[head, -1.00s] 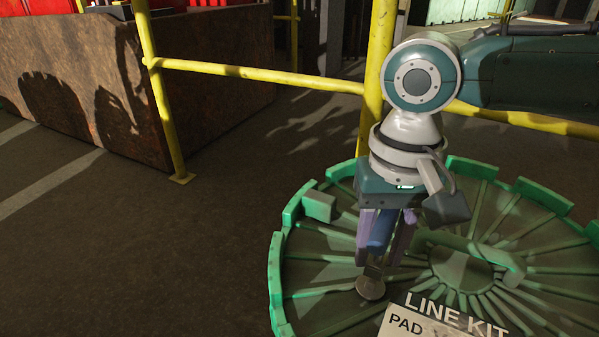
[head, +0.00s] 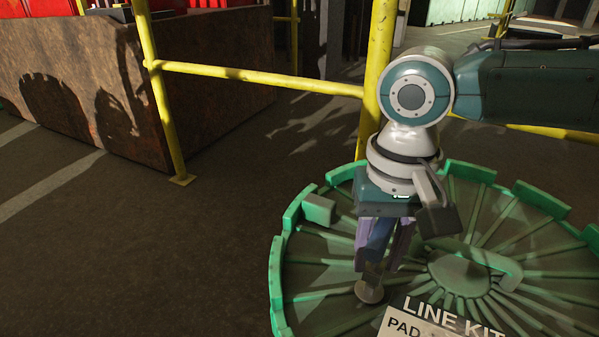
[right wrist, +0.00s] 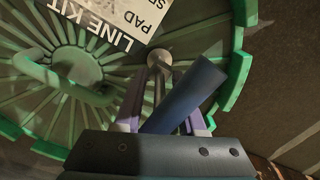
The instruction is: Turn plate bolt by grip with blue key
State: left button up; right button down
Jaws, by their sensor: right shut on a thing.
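My right gripper (head: 377,264) is shut on the blue key (head: 379,236), whose thick blue handle lies slantwise between the purple fingers. The blue handle also shows in the right wrist view (right wrist: 191,94), with a thin grey shank beside it. The round grey plate bolt (head: 369,291) is just below the fingers, by the upper left corner of the label plate (head: 425,325); it also shows in the right wrist view (right wrist: 159,57). The shank reaches toward the bolt, but I cannot tell whether its tip is seated. My left gripper is out of view.
The bolt and plate are on a ribbed green round lid (head: 320,285) with raised rim blocks and a curved handle (head: 490,262). A yellow rail (head: 255,77) and post stand behind it. Dark floor at the left is clear up to a rusty brown wall (head: 150,85).

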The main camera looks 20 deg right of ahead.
jog(key=shift+f, duration=0.4)
dwell(0.4)
jog(key=shift+f+b, duration=0.35)
jog(key=shift+f, duration=0.6)
dwell(0.3)
jog(key=shift+r+m+p, duration=0.1)
jog(key=shift+m+p, duration=0.4)
jog(key=shift+p, duration=0.1)
jog(key=shift+m+p, duration=0.6)
